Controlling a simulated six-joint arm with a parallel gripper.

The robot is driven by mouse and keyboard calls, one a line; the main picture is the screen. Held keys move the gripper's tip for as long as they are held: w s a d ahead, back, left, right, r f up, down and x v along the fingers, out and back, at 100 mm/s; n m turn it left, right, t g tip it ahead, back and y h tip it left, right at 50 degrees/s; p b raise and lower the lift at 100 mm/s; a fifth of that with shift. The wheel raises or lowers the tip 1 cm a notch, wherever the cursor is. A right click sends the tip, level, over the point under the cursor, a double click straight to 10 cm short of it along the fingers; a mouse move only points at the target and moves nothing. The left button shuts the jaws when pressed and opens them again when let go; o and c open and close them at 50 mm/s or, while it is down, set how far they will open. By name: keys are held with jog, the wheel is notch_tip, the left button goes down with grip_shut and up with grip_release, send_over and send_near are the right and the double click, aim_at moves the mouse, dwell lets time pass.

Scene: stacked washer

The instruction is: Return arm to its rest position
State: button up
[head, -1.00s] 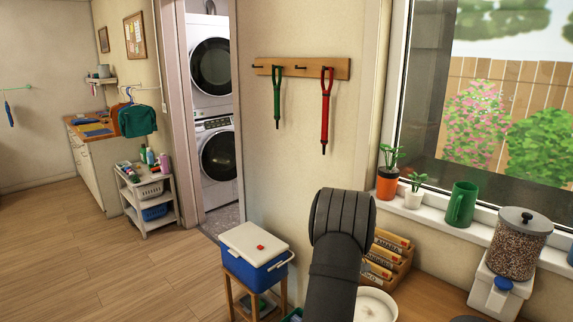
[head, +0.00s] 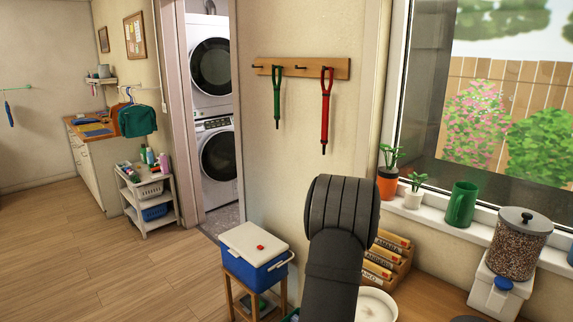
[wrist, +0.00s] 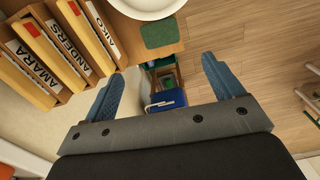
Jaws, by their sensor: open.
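My arm (head: 336,245) rises at the bottom centre of the head view, bent at a dark joint, in front of the wall. My gripper (wrist: 160,80) shows in the wrist view with its two blue fingers spread wide and nothing between them. It points down over the edge of a wooden surface and the floor. In the head view the gripper itself is hidden or out of sight.
Beside the arm are labelled wooden files (head: 388,256), also in the wrist view (wrist: 62,50), and a white bowl (head: 375,305). A blue cooler (head: 255,256) sits on a stool. Two leashes hang from a rack (head: 335,68). A dispenser (head: 515,250) stands right. Open floor lies left.

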jog(key=s+a+f+m, duration=0.1)
jog(key=s+a+m, duration=0.2)
jog(key=a, duration=0.6)
jog(key=s+a+f+m, duration=0.1)
jog(key=s+a+m, duration=0.1)
jog(key=a+m, duration=0.6)
jog(key=shift+s+a, duration=0.4)
jog(key=shift+a, duration=0.1)
dwell(1.0)
jog(key=shift+o, duration=0.5)
